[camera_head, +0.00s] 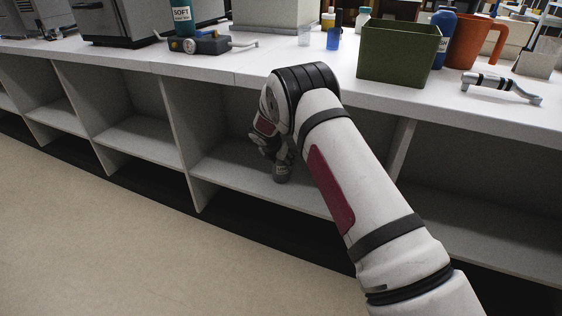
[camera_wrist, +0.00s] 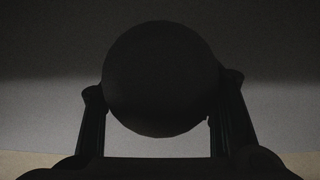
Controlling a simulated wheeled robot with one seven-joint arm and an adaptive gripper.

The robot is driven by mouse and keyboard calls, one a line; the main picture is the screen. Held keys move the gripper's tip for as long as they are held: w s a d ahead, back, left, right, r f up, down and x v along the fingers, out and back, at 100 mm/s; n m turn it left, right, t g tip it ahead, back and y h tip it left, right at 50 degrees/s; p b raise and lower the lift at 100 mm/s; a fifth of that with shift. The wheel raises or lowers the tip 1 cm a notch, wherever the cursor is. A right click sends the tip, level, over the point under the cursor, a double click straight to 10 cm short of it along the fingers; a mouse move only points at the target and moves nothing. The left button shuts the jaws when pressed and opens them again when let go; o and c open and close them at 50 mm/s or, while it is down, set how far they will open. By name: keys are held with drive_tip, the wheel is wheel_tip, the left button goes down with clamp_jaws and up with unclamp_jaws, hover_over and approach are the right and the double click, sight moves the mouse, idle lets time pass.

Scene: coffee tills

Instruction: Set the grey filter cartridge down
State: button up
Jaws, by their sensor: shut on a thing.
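My gripper (camera_head: 272,150) reaches into an open compartment below the white counter. It is shut on the grey filter cartridge (camera_head: 283,173), which hangs below it, roughly upright, close over the shelf board (camera_head: 235,172). I cannot tell whether the cartridge's lower end touches the board. In the wrist view the round end of the cartridge (camera_wrist: 160,80) is a dark disc between the two fingers of my gripper (camera_wrist: 162,110). That view is very dark, and the cartridge hides what lies behind it.
Upright dividers (camera_head: 182,140) bound the compartments, and the counter edge overhangs them. The shelf around the cartridge looks bare. On the counter (camera_head: 285,66) stand a green bin (camera_head: 398,53), an orange jug (camera_head: 470,42), a silver handle-like part (camera_head: 500,86) and a blue-grey device (camera_head: 200,43).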

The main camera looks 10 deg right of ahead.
drive_tip(key=o, duration=1.5)
drive_tip(key=p+v, duration=0.4)
drive_tip(key=v, duration=0.8)
drive_tip(key=shift+r, duration=0.1)
drive_tip(key=shift+a, duration=0.1)
